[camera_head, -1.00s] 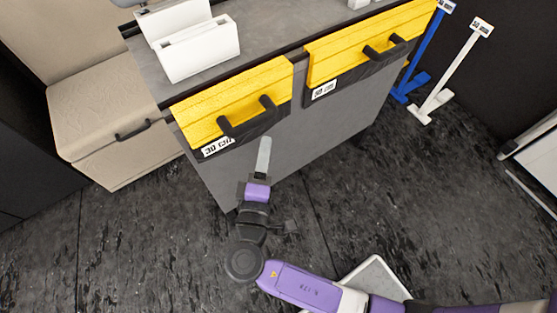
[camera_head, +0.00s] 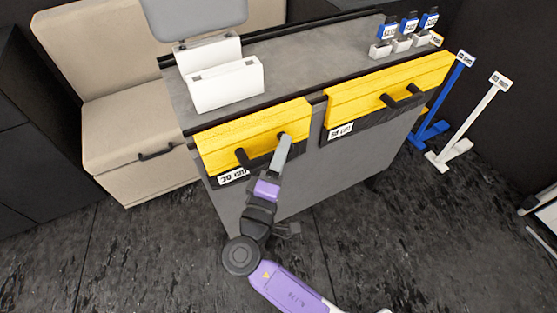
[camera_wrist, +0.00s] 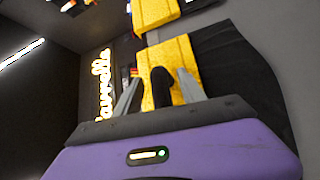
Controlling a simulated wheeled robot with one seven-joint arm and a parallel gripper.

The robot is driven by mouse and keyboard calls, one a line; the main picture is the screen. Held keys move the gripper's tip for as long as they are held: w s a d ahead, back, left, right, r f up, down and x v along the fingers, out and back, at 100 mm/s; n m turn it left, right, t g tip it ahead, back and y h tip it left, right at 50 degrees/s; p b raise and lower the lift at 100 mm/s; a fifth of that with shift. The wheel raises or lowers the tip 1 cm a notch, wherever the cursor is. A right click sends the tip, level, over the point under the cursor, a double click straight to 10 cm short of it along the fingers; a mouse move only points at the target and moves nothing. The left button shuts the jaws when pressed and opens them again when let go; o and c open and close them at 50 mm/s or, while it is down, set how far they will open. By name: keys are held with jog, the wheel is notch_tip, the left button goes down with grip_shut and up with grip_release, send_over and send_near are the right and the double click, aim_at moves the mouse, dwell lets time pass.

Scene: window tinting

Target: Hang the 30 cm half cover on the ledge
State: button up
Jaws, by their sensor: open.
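The left yellow half cover (camera_head: 225,138) hangs over the front edge of the grey counter. It has a black lower part, a black handle (camera_head: 262,156) and a label that seems to read 30 cm. My gripper (camera_head: 284,142) is in front of its right end, by the right side of the handle. In the wrist view, my fingers (camera_wrist: 159,76) are spread, with a black handle part (camera_wrist: 161,90) between them and the yellow cover (camera_wrist: 180,55) behind. Whether they touch it I cannot tell. The right yellow cover (camera_head: 360,92) has a similar handle; its label is unclear.
White holders (camera_head: 225,86) stand on the counter (camera_head: 300,62) at left, and several small labelled bottles (camera_head: 408,30) at right. A blue stand (camera_head: 450,90) and a white stand (camera_head: 470,125) are on the floor at right. A beige seat (camera_head: 135,145) is at left.

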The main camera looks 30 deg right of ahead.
grip_shut()
jog(key=shift+r, duration=0.1)
dwell(0.3)
jog(key=shift+r+p, duration=1.1)
jog(key=shift+r, duration=0.25)
jog(key=s+p, duration=0.1)
jog(key=s, duration=0.7)
dwell(0.7)
jog(key=shift+r+p, duration=0.1)
jog(key=shift+p, duration=0.3)
notch_tip(320, 180, up, 6)
jog(key=p, duration=0.5)
jog(key=shift+p, duration=0.4)
